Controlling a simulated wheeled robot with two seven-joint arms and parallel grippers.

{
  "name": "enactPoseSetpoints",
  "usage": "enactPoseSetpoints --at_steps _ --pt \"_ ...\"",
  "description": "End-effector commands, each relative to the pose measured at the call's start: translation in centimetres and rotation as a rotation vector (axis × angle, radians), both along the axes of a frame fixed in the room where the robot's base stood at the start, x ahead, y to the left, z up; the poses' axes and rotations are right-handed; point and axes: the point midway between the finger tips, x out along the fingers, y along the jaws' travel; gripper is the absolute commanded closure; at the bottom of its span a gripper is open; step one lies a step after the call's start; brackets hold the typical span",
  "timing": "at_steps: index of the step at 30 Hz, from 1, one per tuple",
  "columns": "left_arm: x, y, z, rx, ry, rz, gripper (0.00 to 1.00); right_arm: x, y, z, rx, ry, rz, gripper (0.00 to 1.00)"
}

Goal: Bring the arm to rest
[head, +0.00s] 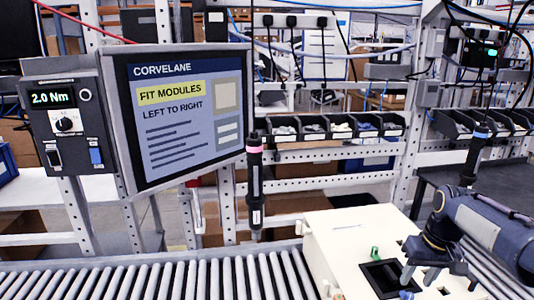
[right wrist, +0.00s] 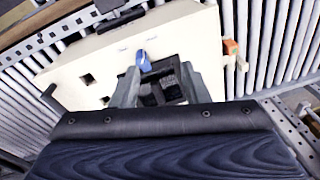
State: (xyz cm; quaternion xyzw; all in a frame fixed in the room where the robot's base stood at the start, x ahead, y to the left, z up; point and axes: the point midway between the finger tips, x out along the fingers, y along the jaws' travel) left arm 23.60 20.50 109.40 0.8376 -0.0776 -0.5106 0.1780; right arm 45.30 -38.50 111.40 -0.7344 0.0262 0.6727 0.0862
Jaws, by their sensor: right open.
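My right arm comes in from the right in the head view, and its gripper (head: 432,272) is low over the cream panel (head: 340,245). The fingers are apart with nothing seen between them. In the right wrist view the two fingers (right wrist: 162,88) stand open on either side of a dark square opening or module (right wrist: 172,84) in the cream panel (right wrist: 190,35). A blue piece (right wrist: 143,61) shows just beyond the fingertips. Whether the fingers touch the panel I cannot tell. My left gripper is not in view.
A black screwdriver with a pink ring (head: 255,185) hangs left of the panel; one with a blue ring (head: 474,155) hangs close behind my right arm. The panel, with a green piece (head: 375,253), sits on a roller conveyor (head: 200,277). A screen (head: 185,115) stands left.

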Motion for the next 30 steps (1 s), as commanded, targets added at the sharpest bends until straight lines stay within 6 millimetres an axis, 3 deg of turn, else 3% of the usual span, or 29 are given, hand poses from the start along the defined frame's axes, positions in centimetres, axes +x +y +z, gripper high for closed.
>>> enactPoseSetpoints --at_steps 3,6,12,15,21,30 --pt "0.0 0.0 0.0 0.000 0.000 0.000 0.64 -5.0 4.1 2.2 0.076 -0.109 0.004 0.59" --pt "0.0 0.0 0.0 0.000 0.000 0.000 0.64 -9.3 7.7 2.8 0.135 -0.195 0.008 0.59" --pt "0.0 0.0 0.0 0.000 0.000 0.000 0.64 -17.1 14.1 1.2 0.214 -0.330 0.012 0.59" --pt "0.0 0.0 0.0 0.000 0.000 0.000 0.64 -19.6 16.1 -0.3 0.235 -0.372 0.011 0.59" --pt "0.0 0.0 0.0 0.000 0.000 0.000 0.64 -21.6 17.8 -1.9 0.251 -0.406 0.006 0.59" --pt "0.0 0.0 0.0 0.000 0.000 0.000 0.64 -21.6 17.8 -1.9 0.251 -0.406 0.006 0.59"
